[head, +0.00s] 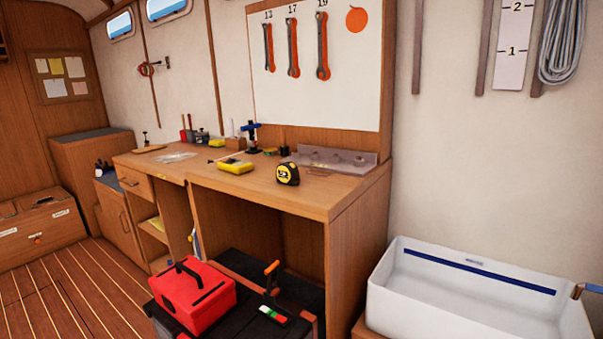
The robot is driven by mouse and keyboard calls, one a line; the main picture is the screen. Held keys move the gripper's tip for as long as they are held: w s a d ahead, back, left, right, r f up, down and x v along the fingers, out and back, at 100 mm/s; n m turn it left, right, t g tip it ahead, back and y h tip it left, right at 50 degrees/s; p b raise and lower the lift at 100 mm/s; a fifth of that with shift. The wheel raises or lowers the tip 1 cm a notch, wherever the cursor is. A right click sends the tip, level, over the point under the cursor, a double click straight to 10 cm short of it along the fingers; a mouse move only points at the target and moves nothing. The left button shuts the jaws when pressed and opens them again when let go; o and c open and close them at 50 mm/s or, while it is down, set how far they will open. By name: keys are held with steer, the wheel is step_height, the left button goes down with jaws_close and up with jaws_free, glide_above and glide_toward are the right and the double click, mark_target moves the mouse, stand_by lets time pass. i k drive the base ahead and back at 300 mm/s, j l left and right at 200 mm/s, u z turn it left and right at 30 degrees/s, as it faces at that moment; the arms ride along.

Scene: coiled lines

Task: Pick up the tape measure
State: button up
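The tape measure (287,173) is yellow and black and stands near the front edge of the wooden workbench (315,201), right of the bench's middle. Its visible side is uncovered. A yellow device (237,166) lies to its left, a short gap away. My gripper is not in view.
A grey metal tray-like part (335,160) lies behind the tape measure. A blue-and-black tool (251,137) stands upright farther back. A red toolbox (192,297) sits low in front of the bench on a dark surface. A white basin (475,295) is at right. Striped floor is clear at left.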

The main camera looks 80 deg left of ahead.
mark_target(288, 172)
steer(key=i+u, duration=0.6)
steer(key=u, duration=0.2)
steer(key=i+l+u, duration=0.15)
steer(key=u, duration=0.25)
steer(key=i+u, duration=0.25)
steer(key=u, duration=0.15)
steer(key=i+u, duration=0.2)
steer(key=u, duration=0.15)
steer(key=i+l+u, duration=0.15)
steer(key=u, duration=0.25)
steer(key=i+l+u, duration=0.2)
steer(key=u, duration=0.15)
steer(key=i, duration=0.1)
